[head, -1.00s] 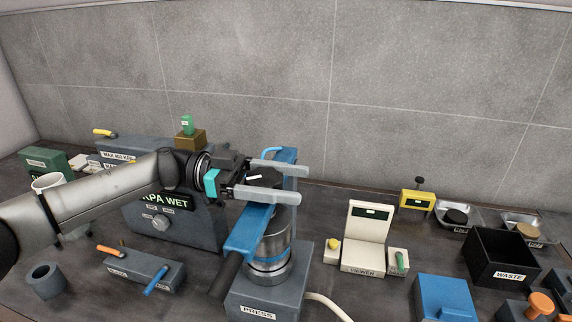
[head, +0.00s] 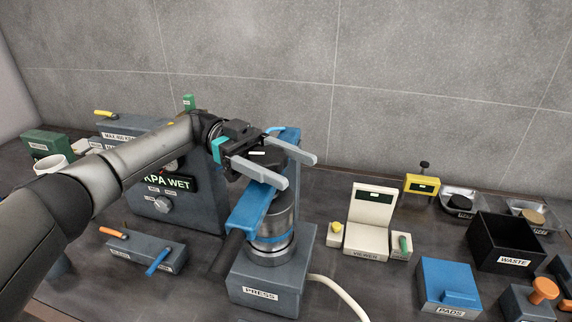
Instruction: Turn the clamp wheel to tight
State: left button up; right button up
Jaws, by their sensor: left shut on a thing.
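The clamp wheel (head: 266,156) is a dark disc with a small white mark, on top of the press (head: 262,292). The press has a steel cylinder (head: 275,222), a blue upright behind it and a blue arm (head: 252,207) with a dark handle. My left gripper (head: 287,170) reaches in from the left above the cylinder. Its two grey fingers lie on either side of the wheel and are shut on it. The fingers point to the right and toward the front. Part of the wheel is hidden by the gripper. My right gripper is not in view.
A grey box with a KPA WET display (head: 205,215) stands left of the press. A block with orange and blue levers (head: 145,252) lies in front of it. The viewer (head: 369,225), blue pads box (head: 448,283) and black waste bin (head: 499,242) stand to the right.

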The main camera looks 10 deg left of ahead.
pick_arm(q)
jog(key=shift+f, duration=0.1)
jog(key=o, duration=1.3)
notch_tip(320, 180, up, 20)
jog(key=shift+r+p, duration=0.1)
jog(key=shift+p, duration=0.55)
